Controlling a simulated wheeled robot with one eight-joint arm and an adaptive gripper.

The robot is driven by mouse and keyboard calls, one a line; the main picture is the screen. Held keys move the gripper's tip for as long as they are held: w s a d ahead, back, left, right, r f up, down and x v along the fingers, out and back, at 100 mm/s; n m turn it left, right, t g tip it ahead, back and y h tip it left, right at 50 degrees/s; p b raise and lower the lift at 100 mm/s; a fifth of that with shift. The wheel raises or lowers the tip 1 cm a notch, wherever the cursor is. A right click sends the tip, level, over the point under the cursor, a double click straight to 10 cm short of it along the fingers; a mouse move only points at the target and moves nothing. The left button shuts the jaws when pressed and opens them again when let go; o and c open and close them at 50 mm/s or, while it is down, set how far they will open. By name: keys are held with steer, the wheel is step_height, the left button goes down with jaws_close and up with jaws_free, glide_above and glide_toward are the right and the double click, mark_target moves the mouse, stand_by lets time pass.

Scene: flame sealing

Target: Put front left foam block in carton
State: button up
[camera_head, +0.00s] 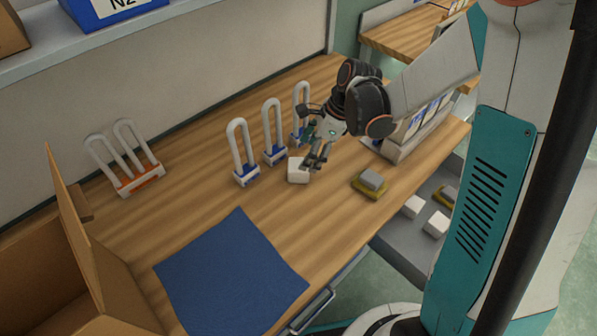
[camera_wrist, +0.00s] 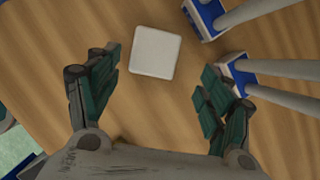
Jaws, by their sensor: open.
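A white foam block (camera_head: 297,170) lies on the wooden table in front of the white U-shaped loops on blue bases. It also shows in the wrist view (camera_wrist: 156,52), whole and flat on the wood. My gripper (camera_head: 317,161) is open at the block's right side in the head view. In the wrist view its dark green fingers (camera_wrist: 160,82) are spread wide, with the block just beyond and between them and nothing held. Two more white blocks (camera_head: 412,206) (camera_head: 436,224) lie in a grey drawer at the right. An open brown carton (camera_head: 120,290) stands at the lower left, its inside mostly hidden.
Several upright white loops on blue bases (camera_head: 246,175) stand close behind the block. A looped orange-based piece (camera_head: 140,186) stands at the left. A blue mat (camera_head: 232,275) lies between block and carton. A grey block on a yellow base (camera_head: 369,187) sits at the right.

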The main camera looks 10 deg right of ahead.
steer(key=shift+s+a+b+x, duration=0.15)
steer(key=shift+b+x, duration=0.5)
steer(key=shift+x, duration=1.15)
steer(key=shift+s+a+b+x, duration=0.15)
steer(key=shift+b+x, duration=0.5)
steer(key=shift+x, duration=1.1)
steer(key=shift+s+d+r, duration=0.1)
steer(key=shift+r, duration=0.05)
steer(key=c, duration=0.9)
steer(key=shift+c, duration=0.2)
